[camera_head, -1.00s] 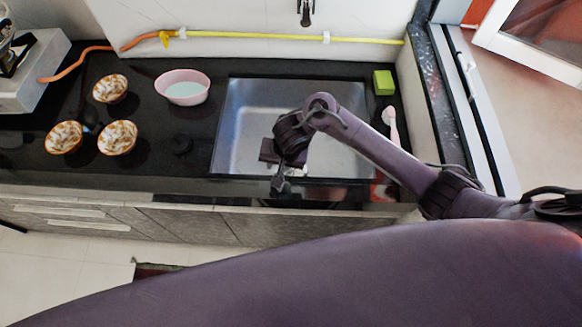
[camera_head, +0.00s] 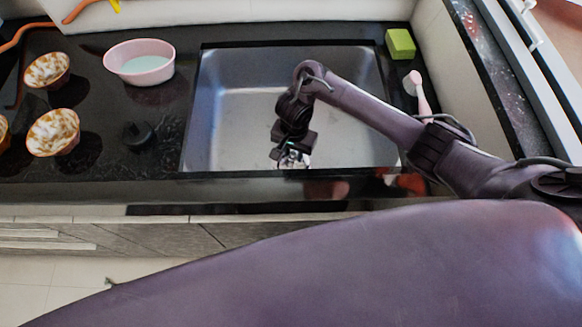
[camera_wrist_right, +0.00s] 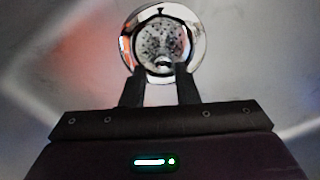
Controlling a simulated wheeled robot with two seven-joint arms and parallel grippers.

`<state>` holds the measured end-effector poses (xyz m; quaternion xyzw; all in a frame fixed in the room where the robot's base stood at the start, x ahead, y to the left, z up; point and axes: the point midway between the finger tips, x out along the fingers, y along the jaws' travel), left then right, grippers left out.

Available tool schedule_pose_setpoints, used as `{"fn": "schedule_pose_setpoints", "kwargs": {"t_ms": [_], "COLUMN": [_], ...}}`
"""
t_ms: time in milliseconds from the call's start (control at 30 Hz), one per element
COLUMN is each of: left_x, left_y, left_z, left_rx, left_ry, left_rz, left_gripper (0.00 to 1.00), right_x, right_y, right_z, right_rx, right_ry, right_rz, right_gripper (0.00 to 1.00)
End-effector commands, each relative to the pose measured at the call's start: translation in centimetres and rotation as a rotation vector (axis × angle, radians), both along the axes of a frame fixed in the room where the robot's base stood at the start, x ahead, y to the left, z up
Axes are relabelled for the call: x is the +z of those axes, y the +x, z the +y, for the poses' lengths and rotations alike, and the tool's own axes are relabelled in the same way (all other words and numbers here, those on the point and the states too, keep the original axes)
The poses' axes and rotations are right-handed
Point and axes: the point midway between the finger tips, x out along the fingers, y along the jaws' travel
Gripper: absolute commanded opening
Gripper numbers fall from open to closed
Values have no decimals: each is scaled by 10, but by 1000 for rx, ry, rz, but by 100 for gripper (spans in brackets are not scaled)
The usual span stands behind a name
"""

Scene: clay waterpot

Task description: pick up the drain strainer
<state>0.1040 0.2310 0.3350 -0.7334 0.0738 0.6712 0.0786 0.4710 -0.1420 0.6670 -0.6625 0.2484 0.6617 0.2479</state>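The drain strainer (camera_wrist_right: 162,40) is a shiny round metal piece with a perforated, dark-speckled centre, at the top middle of the right wrist view. In the head view it shows partly (camera_head: 293,160), below my right gripper near the front of the sink (camera_head: 232,130). My right gripper (camera_wrist_right: 159,72) has its two dark fingers apart, with the tips overlapping the strainer's lower rim in the wrist view. The strainer's middle shows between and beyond the tips. I cannot tell whether the fingers touch it. My left gripper is not in view.
A pink bowl (camera_head: 139,64), patterned bowls (camera_head: 53,132) and a dark round object (camera_head: 138,134) are on the black counter left of the sink. A green block (camera_head: 400,43) and a pink-handled brush (camera_head: 417,92) lie right of it. The rest of the sink floor is clear.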

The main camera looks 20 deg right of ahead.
Motion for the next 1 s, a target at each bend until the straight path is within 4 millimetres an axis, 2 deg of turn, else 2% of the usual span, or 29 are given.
{"fn": "schedule_pose_setpoints", "kwargs": {"t_ms": [300, 400, 633, 667, 867, 1000], "left_x": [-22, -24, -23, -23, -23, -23], "left_y": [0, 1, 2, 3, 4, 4], "left_z": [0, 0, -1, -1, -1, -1], "left_rx": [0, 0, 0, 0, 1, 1], "left_ry": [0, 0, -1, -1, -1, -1], "left_rz": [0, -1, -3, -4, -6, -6], "left_gripper": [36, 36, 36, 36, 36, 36], "right_x": [-46, -52, -52, -52, -52, -52], "right_y": [-3, -2, -2, -2, -2, -2], "right_z": [7, 7, 7, 7, 7, 7], "right_rx": [0, 1, 1, 1, 1, 1], "right_ry": [0, 0, 1, 1, 1, 1], "right_rz": [0, -1, -2, -2, -2, -2], "right_gripper": [28, 28, 28, 26, 0, 0]}}
